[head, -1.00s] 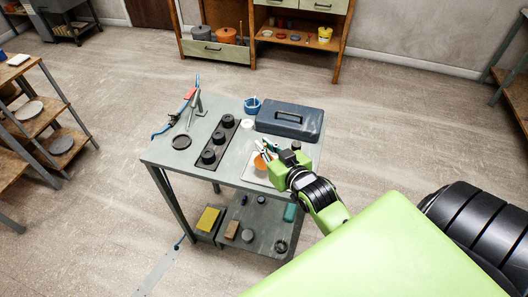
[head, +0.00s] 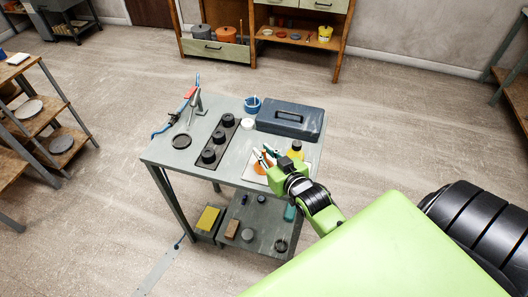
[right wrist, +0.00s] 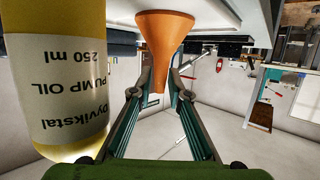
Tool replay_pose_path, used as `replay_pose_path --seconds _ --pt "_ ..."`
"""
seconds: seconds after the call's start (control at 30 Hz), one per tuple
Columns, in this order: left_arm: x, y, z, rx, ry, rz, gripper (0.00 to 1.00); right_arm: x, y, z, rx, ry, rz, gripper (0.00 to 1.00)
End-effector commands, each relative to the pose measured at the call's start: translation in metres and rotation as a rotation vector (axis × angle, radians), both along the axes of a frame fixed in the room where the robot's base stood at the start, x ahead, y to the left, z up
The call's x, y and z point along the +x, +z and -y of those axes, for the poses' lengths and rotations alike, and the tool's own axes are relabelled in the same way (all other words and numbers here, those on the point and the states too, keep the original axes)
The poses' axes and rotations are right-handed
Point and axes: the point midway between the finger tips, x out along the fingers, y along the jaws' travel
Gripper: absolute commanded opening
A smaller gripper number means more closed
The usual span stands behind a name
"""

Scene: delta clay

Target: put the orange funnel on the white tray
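The orange funnel (head: 262,169) stands over the white tray (head: 250,175) at the table's front right. In the right wrist view, which is upside down, the funnel (right wrist: 163,35) has its wide mouth against the pale surface and its spout pointing away from it. My right gripper (head: 265,155) is around the funnel's spout. Its fingers (right wrist: 160,80) look spread, one on each side of the spout, with small gaps. My left gripper is not in view.
A yellow pump oil bottle (head: 296,150) stands close beside my right gripper; it also shows in the right wrist view (right wrist: 60,80). A dark toolbox (head: 290,118) is behind. A black strip with round holders (head: 214,152) lies left. The table's front left is clear.

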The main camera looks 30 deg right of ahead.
Motion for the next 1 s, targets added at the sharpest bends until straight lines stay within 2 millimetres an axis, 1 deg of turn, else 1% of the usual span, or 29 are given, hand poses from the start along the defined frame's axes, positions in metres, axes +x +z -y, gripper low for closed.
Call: replay_pose_path --seconds 0.13,0.23,0.37,0.6,0.7,0.83,1.0 --pt "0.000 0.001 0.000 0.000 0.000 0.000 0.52 0.000 0.003 0.000 0.000 0.000 0.001 0.17" --pt "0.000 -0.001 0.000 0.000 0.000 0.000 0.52 -0.010 0.003 -0.001 0.000 0.000 -0.002 0.17" --pt "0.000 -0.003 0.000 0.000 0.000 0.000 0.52 -0.033 0.009 -0.002 0.000 -0.001 -0.003 0.17" --pt "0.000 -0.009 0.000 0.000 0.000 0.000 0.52 -0.081 0.024 -0.006 0.000 0.000 -0.002 0.17" --pt "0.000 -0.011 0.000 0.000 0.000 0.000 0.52 -0.096 0.029 -0.007 0.000 -0.001 -0.003 0.17" --pt "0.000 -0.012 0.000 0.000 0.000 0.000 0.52 -0.109 0.034 -0.009 0.000 0.000 -0.002 0.17" --pt "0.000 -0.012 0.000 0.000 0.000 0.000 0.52 -0.115 0.037 -0.009 0.000 0.000 -0.001 0.17"
